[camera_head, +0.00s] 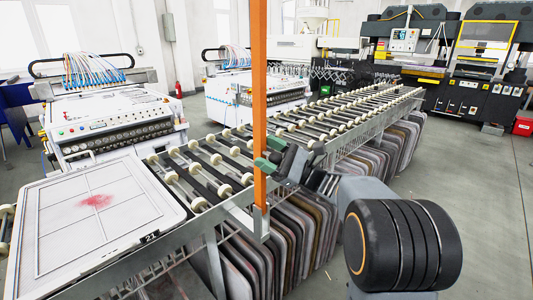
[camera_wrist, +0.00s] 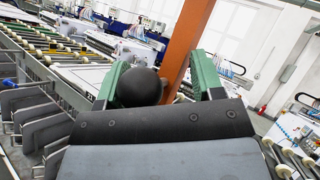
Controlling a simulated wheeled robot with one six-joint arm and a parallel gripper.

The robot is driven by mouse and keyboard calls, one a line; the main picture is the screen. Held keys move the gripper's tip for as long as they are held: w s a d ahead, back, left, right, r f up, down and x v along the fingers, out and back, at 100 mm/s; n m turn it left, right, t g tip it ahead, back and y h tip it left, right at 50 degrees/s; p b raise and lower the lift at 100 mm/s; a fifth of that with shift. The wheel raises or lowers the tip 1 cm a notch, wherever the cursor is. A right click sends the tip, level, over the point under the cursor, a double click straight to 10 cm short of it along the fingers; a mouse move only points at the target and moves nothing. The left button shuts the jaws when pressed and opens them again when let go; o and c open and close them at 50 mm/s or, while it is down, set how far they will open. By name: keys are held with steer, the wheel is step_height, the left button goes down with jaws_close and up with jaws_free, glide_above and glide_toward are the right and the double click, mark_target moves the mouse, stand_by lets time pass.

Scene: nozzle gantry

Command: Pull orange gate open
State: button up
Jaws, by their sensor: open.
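The orange gate shows as a tall upright orange bar (camera_head: 259,80) in the head view, standing at the near side of the roller conveyor. It also shows in the wrist view (camera_wrist: 187,45), slightly tilted, beyond my fingers. A round black knob (camera_wrist: 140,88) lies between my green fingers in the wrist view, closer to the left finger and overlapping the bar's left edge. My gripper (camera_head: 268,155), also in the wrist view (camera_wrist: 160,62), is open around the knob. I cannot tell whether a finger touches it. In the head view the knob is hidden at the bar.
The roller conveyor (camera_head: 236,150) runs behind the gate, with several grey panels (camera_head: 275,240) hanging beneath it. A white framed screen (camera_head: 95,215) with a red mark lies at left. White printing machines (camera_head: 115,125) stand behind. The floor (camera_head: 480,200) at right is clear.

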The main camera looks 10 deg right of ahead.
steer(key=b+v, duration=0.6)
steer(key=v, duration=0.7)
steer(key=shift+f, duration=0.25)
steer(key=shift+d+r, duration=0.1)
